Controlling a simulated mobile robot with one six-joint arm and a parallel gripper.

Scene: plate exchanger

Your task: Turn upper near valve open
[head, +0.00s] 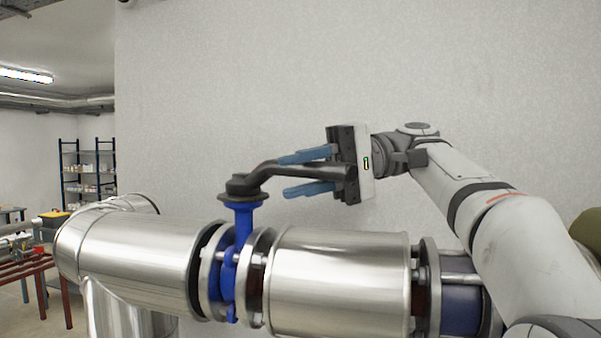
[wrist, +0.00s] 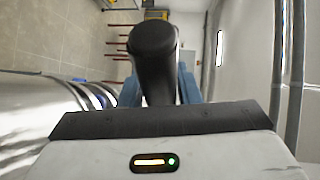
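The valve has a blue body (head: 243,240) clamped between flanges in a large silver pipe, with a dark lever handle (head: 262,174) on top. The lever reaches to the right, roughly along the pipe, and rises slightly toward its end. My gripper (head: 281,175) comes from the right, and its two blue fingers lie one on each side of the lever. The fingers look wider apart than the lever is thick, so the gripper appears open around it. In the wrist view the lever's rounded end (wrist: 154,55) stands between the fingers and hides part of them.
The silver pipe (head: 335,275) runs across just below my gripper, with an elbow (head: 80,240) at left. A plain grey wall (head: 220,80) stands behind. Shelves (head: 88,170) and a red frame (head: 25,268) are farther off at left. The space above the lever is clear.

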